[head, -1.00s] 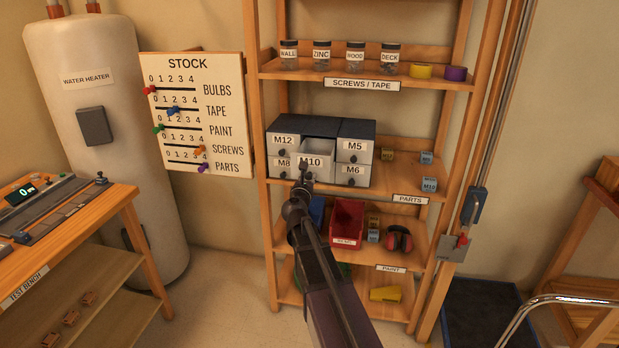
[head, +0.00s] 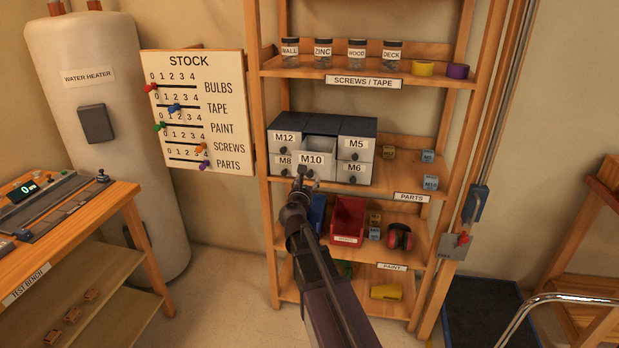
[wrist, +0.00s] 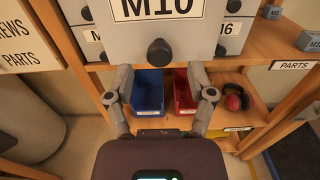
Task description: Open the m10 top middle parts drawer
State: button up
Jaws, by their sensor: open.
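The M10 drawer (head: 312,160) is the top middle one in the grey parts cabinet (head: 358,127). It stands pulled out, with its open inside (head: 320,148) showing behind the label. In the wrist view, the M10 drawer front (wrist: 190,36) fills the top, with its dark round knob (wrist: 160,52) in the middle. My gripper (wrist: 160,76) is open, one finger on each side below the knob, and holds nothing. In the head view my gripper (head: 301,178) is just in front of the drawer, and its fingers partly hide the knob.
M12 (head: 285,138), M8 (head: 285,161), M5 (head: 356,144) and M6 (head: 355,168) drawers surround it. Red (head: 348,218) and blue (wrist: 148,90) bins stand on the shelf below. A wooden post (head: 272,235) rises at the shelf's left.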

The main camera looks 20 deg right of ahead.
jog(key=v, duration=0.8)
jog(key=shift+s, duration=0.3)
jog(key=shift+a, duration=0.15)
jog(key=s+f+m+g+y+p, duration=0.2)
jog(key=s+f+m+g+p, duration=0.45)
jog(key=m, duration=1.25)
jog(key=s+a+f+m+g+y+p, duration=0.2)
jog(key=s+a+f+m+g+y, duration=0.1)
jog(key=s+a+m+g+y, duration=0.5)
jog(key=s+a+m, duration=0.2)
jog(key=s+a, duration=0.2)
jog(key=shift+s, duration=0.25)
